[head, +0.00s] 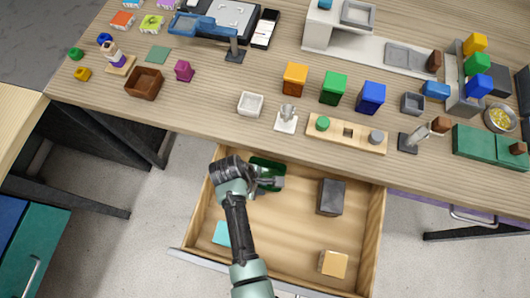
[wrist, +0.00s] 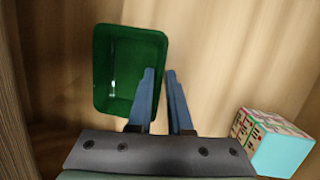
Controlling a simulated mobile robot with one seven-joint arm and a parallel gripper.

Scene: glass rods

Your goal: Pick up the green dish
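The green dish (head: 268,165) is in the open drawer, near its back left, partly hidden by my gripper (head: 272,183). In the wrist view the dish (wrist: 122,70) is a deep green rectangular tray, seen from above at upper left. My gripper (wrist: 160,72) has its two blue fingers close together at the dish's right wall. The left finger overlaps the inside of the dish and the right finger is outside, with the wall between them. I cannot tell whether the dish touches the drawer floor.
The drawer (head: 285,235) also holds a dark grey block (head: 330,197), a tan box (head: 333,263) and a cyan block (head: 221,233), which shows in the wrist view (wrist: 270,143). The crowded wooden tabletop (head: 210,110) lies behind. The drawer's middle is clear.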

